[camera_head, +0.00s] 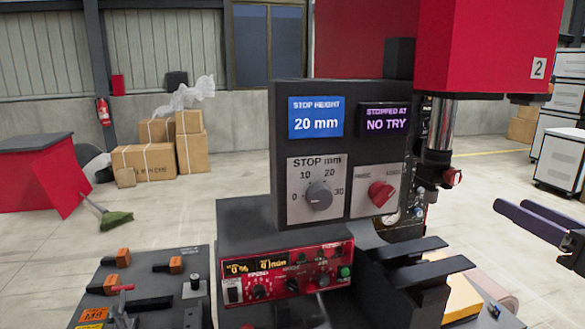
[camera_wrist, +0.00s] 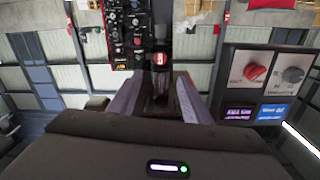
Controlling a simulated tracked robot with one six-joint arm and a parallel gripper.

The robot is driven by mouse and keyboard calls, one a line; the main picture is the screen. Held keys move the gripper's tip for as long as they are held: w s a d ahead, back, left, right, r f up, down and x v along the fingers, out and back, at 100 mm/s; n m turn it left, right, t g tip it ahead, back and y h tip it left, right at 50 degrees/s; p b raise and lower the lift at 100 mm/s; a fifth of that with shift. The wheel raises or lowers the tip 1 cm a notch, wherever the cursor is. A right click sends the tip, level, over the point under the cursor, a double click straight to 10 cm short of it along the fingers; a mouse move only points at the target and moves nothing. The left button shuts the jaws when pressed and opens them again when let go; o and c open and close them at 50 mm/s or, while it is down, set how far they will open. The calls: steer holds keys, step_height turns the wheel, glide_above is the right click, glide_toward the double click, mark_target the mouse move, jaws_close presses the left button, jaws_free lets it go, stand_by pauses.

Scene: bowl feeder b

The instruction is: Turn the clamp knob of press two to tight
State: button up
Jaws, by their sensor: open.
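Press two has a red head (camera_head: 487,45) with a "2" plate, above a shiny metal ram (camera_head: 441,125). A small red knob (camera_head: 453,177) sticks out to the right from the collar under the ram; it looks like the clamp knob. My gripper (camera_head: 512,206) is open and empty to the right of this knob, a clear gap away and pointing towards it. In the wrist view, which is upside down, the red knob (camera_wrist: 160,58) appears beyond and between my open fingers (camera_wrist: 160,82). Its marking is too small to read.
A dark panel (camera_head: 277,150) carries a "20 mm" display, a "NO TRY" display, a grey stop dial (camera_head: 319,195) and a red switch (camera_head: 381,194). Below are a red control box (camera_head: 290,272) and a dark tool board (camera_head: 150,275). Dark arms (camera_head: 432,272) project below the ram.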

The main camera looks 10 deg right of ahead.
mark_target(457, 178)
steer(key=shift+w, duration=0.15)
steer(key=shift+w, duration=6.8)
steer(key=shift+c, duration=0.3)
steer(key=c, duration=1)
